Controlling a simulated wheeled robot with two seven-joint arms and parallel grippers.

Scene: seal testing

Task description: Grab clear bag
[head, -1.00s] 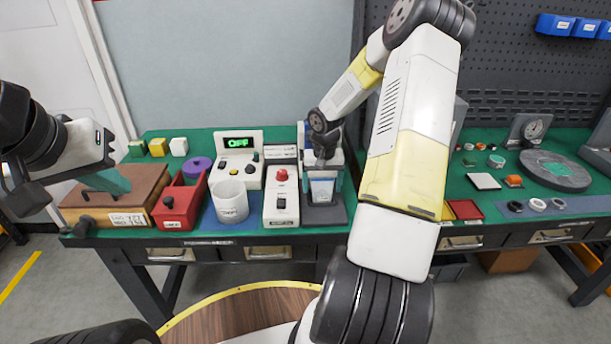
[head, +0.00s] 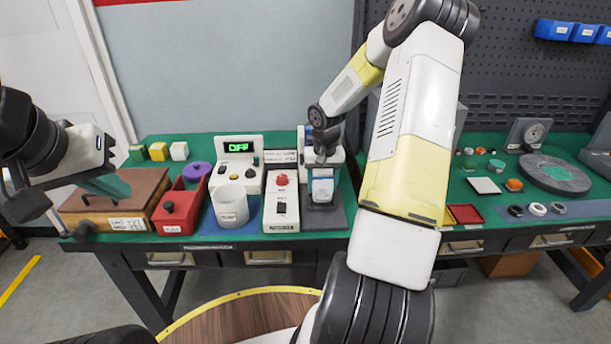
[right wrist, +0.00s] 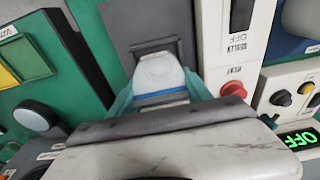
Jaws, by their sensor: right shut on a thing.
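The clear bag (head: 322,190) is a small translucent pouch with a pale face and a blue band, upright at the dark grey stand (head: 335,216). My right gripper (head: 322,172) comes down from above and is shut on the bag. In the right wrist view the bag (right wrist: 160,82) shows between the teal fingers, its near part hidden by the gripper body. Whether the bag still touches the stand I cannot tell. My left gripper (head: 105,186) hangs above the wooden box (head: 85,207) at the left; its teal finger shows, but its opening is unclear.
Left of the stand are a white switch box with a red button (head: 282,205), a white cup (head: 230,206), a red box (head: 180,208) and a unit reading OFF (head: 238,170).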

